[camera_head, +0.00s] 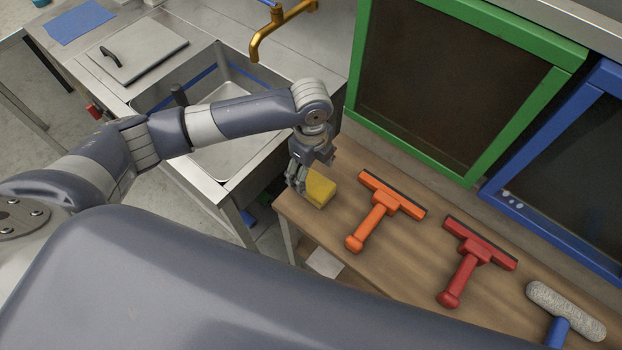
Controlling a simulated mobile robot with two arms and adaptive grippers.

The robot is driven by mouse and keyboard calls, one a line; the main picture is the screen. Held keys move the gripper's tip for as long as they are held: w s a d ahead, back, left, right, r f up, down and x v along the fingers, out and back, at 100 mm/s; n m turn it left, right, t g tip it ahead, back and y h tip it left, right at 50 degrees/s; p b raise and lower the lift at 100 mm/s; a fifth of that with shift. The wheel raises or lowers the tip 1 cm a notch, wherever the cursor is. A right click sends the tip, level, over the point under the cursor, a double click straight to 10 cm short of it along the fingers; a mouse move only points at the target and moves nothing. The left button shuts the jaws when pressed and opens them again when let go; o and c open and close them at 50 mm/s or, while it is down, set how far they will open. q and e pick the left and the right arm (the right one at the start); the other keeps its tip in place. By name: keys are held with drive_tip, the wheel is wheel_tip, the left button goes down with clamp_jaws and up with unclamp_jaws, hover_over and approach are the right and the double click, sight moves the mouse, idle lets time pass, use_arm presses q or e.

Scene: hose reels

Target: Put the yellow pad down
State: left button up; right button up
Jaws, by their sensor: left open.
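The yellow pad (321,189) lies on the wooden bench top near its left end, just left of the orange squeegee. My left gripper (299,182) is at the pad's left side, pointing down with its fingers open. The fingers cover part of the pad's left edge. I cannot tell whether a finger touches the pad. My right gripper is not in view.
An orange squeegee (383,208), a red squeegee (473,259) and a grey roller with a blue handle (564,311) lie along the wooden bench (420,240). Green (361,60) and blue (547,118) frames stand behind. A metal sink (225,180) and gold tap (262,40) are left.

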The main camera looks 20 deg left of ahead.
sight(311, 181)
use_arm(q)
wheel_tip(311, 181, up, 7)
drive_tip(key=shift+b, duration=0.45)
drive_tip(key=shift+f, duration=0.1)
